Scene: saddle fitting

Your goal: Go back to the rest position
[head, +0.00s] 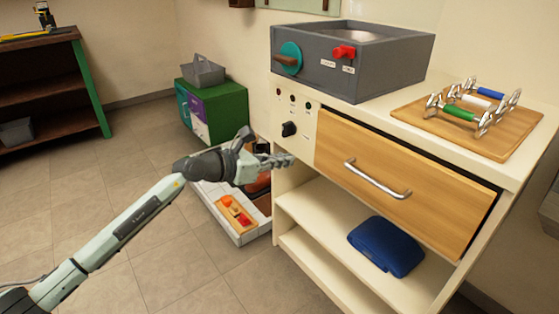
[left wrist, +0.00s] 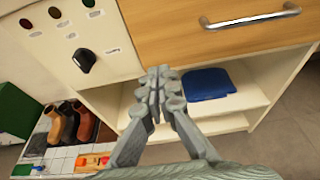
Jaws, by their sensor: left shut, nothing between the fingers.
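My left gripper (head: 277,161) is shut and empty. It hangs in the air in front of the left edge of the cream cabinet (head: 303,132), below the black knob (head: 289,129). In the left wrist view the shut fingers (left wrist: 160,88) show in front of the open shelf, below the knob (left wrist: 84,60). I cannot tell if the fingertips touch the cabinet. My right gripper is not in view.
The cabinet has a wooden drawer (head: 402,186), a blue folded item (head: 385,246) on its shelf, and a grey box (head: 352,62) and wooden board (head: 512,136) on top. A white tiled tray (head: 247,236) lies on the floor behind my left gripper.

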